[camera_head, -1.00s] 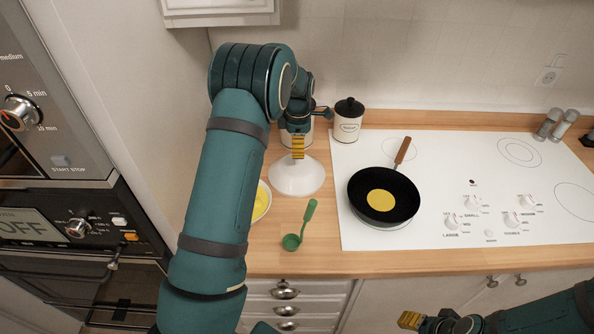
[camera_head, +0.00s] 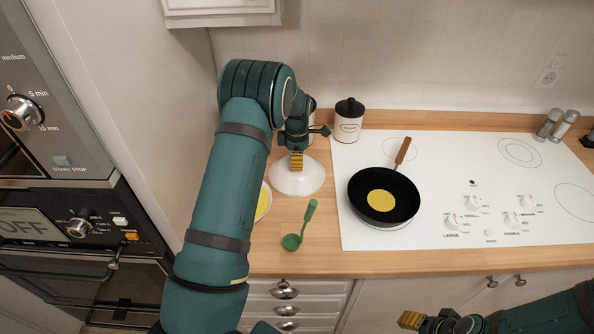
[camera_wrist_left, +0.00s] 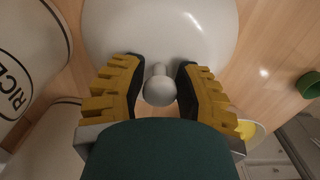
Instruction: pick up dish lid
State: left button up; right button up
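The dish lid (camera_head: 297,180) is a white dome on the wooden counter, left of the cooktop. In the left wrist view the lid (camera_wrist_left: 160,30) fills the top, and its round knob (camera_wrist_left: 160,88) sits between my finger pads. My left gripper (camera_head: 296,161) is directly over the lid. In the left wrist view its yellow fingers (camera_wrist_left: 160,85) are open around the knob, with small gaps on both sides. My right gripper (camera_head: 411,320) is low at the bottom right, away from the lid; its finger opening cannot be made out.
A green ladle (camera_head: 300,228) lies in front of the lid. A bowl with yellow contents (camera_head: 263,202) is partly behind my left arm. A black pan (camera_head: 383,196) sits on the white cooktop (camera_head: 450,165). A black-lidded canister (camera_head: 348,122) stands behind. Wall ovens (camera_head: 60,260) are left.

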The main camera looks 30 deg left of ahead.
pick_arm(q)
grip_shut()
jog(key=shift+r, duration=0.1)
